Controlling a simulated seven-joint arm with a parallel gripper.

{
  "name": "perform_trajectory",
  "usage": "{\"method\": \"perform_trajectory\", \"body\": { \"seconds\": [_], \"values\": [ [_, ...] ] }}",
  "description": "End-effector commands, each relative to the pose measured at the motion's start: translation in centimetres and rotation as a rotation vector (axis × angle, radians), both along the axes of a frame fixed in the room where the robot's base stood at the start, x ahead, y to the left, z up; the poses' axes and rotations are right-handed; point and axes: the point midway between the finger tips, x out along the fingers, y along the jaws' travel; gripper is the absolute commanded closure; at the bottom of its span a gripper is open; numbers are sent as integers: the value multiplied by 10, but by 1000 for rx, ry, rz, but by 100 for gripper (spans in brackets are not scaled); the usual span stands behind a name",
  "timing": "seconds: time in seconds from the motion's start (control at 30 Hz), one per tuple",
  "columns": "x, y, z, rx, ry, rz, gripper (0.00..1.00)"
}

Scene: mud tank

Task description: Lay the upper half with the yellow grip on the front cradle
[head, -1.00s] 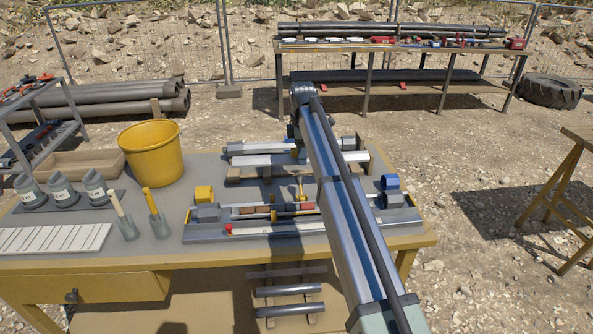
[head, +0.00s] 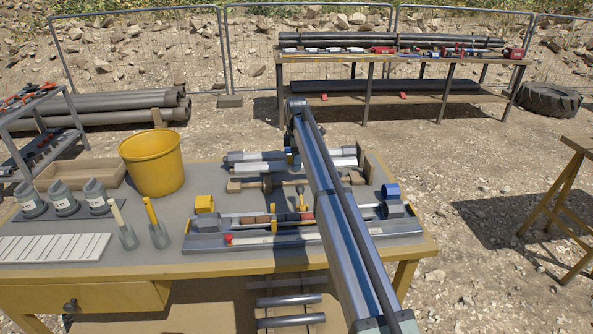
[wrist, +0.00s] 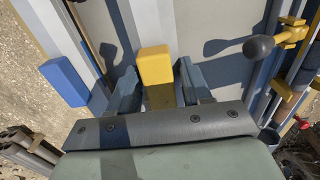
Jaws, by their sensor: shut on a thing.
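The upper half with the yellow grip is a long, pale half-tube. It shows in the head view (head: 262,168) at the back of the bench, partly behind my arm. In the wrist view my gripper (wrist: 156,76) is shut on its yellow grip (wrist: 155,64), with a finger on each side. In the head view my gripper (head: 291,154) is mostly hidden by the arm. Another half, with a blue grip (wrist: 64,81), lies beside it on the left in the wrist view. Any contact between half and cradle is unclear.
A yellow bucket (head: 152,165) and several grey cups (head: 62,195) stand to the left.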

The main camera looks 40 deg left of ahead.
Motion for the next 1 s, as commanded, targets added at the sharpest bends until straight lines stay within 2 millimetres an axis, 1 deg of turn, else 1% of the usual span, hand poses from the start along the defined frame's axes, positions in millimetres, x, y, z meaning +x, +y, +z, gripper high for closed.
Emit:
{"method": "perform_trajectory", "body": {
  "seconds": [0.17,0.4,0.47,0.77,1.0],
  "values": [
    [0,0,-10,1,-1,0,100],
    [0,0,-37,1,-1,0,100],
    [0,0,-42,1,-1,0,100],
    [0,0,-43,1,-1,0,100],
    [0,0,-49,1,-1,0,100]
  ]
}}
